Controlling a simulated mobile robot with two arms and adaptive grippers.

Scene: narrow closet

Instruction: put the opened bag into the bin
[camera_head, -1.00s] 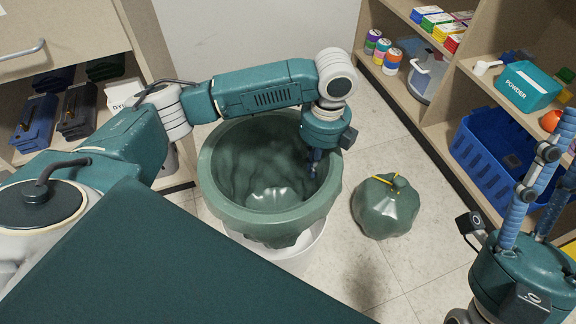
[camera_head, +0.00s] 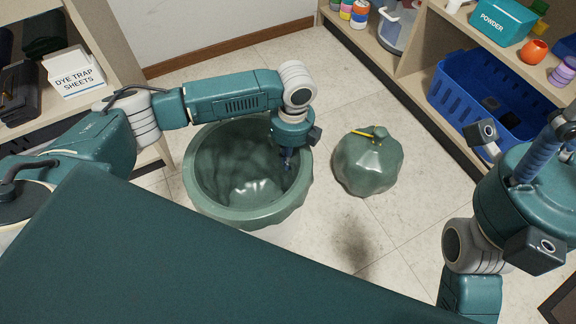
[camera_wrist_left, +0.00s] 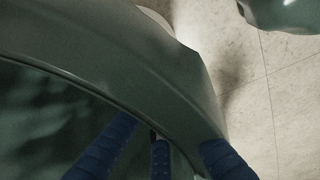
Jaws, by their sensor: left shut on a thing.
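The opened bag (camera_head: 195,185) is dark green and lines the round bin, its mouth wide open and its edge folded over the rim. The bag covers the bin, so the bin itself hardly shows now. My left gripper (camera_head: 287,163) points down at the bag's right inner edge, shut on the bag. In the left wrist view the blue fingers (camera_wrist_left: 160,160) straddle the bag's rim (camera_wrist_left: 150,75). My right gripper (camera_head: 560,140) is raised at the right edge, partly cut off, away from the bag; its fingertips are not clear.
A tied green bag (camera_head: 368,165) with a yellow tie stands on the floor right of the bin. A shelf with a blue basket (camera_head: 455,95) and a powder box (camera_head: 500,20) is at the right. A dye trap sheets box (camera_head: 75,75) is at the left. Floor between is clear.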

